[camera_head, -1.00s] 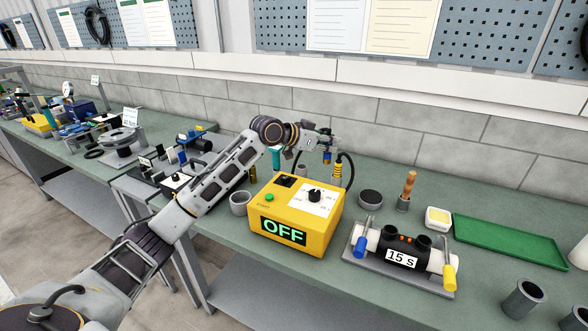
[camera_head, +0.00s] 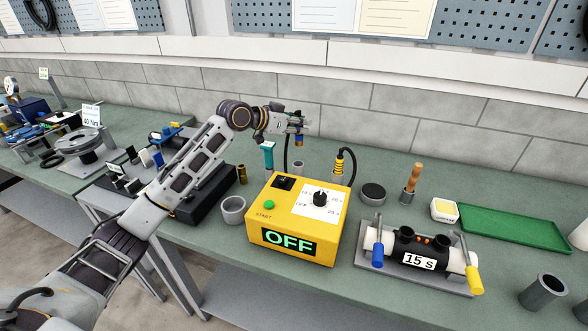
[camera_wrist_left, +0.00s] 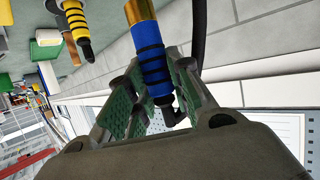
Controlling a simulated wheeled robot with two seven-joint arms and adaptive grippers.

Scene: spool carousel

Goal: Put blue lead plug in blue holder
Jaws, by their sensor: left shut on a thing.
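The blue lead plug (camera_wrist_left: 152,62) has black bands and a brass end, and sits between the green-padded fingers of my left gripper (camera_wrist_left: 155,105) in the left wrist view. In the head view my left gripper (camera_head: 300,122) is shut on the blue plug (camera_head: 299,141), which hangs upright with its brass end down, behind the yellow control box (camera_head: 292,222). A small grey holder (camera_head: 298,168) stands below the plug, partly hidden by the box; its colour mark is not visible. The plug is above it, apart. My right gripper is not in view.
A yellow plug (camera_head: 341,158) with a black cable stands right of the grey holder. A teal-topped tool (camera_head: 267,155) stands to the left. A grey cup (camera_head: 233,210), dark round puck (camera_head: 373,193) and black welder-like unit (camera_head: 418,245) surround the box.

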